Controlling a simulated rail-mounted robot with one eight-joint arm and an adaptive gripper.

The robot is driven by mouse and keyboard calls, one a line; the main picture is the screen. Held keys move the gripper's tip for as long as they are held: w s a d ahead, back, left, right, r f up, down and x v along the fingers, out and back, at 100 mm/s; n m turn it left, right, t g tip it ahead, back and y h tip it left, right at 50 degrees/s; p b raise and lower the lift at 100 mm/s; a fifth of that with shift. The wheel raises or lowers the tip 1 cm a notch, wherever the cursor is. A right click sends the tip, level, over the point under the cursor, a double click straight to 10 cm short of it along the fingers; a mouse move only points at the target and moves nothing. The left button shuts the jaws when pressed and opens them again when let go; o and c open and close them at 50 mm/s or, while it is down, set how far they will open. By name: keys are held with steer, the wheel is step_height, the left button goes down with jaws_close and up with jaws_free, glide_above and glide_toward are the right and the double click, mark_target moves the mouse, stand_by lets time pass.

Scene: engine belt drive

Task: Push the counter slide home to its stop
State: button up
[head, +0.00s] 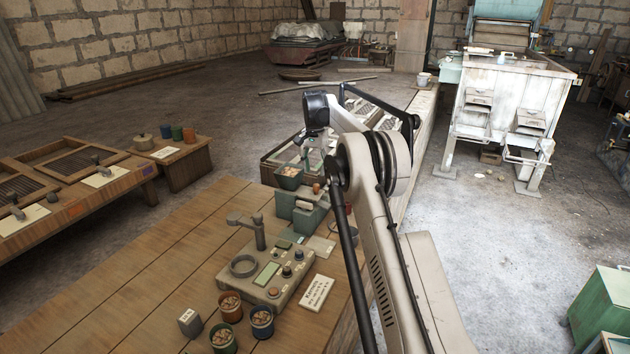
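A green counter-like device (299,208) with a dark green hopper (288,177) stands on the wooden bench, left of my arm. A pale block shows on its front face; I cannot tell whether this is the slide or how far in it sits. My arm rises from the lower right, bends at a large pale joint, and reaches left to a dark-capped wrist above the device. My gripper (308,160) seems to hang below that wrist, close behind the hopper. Its fingers are too small and dark to make out, and contact cannot be told.
A grey-beige instrument (268,272) with a ring, post and knobs stands nearer on the bench. Several cups of pieces (230,306), a small grey block (190,322) and a lettered white card (317,291) surround it. The bench's left side (130,270) is clear.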

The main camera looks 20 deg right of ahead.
steer(key=shift+r, duration=2.45)
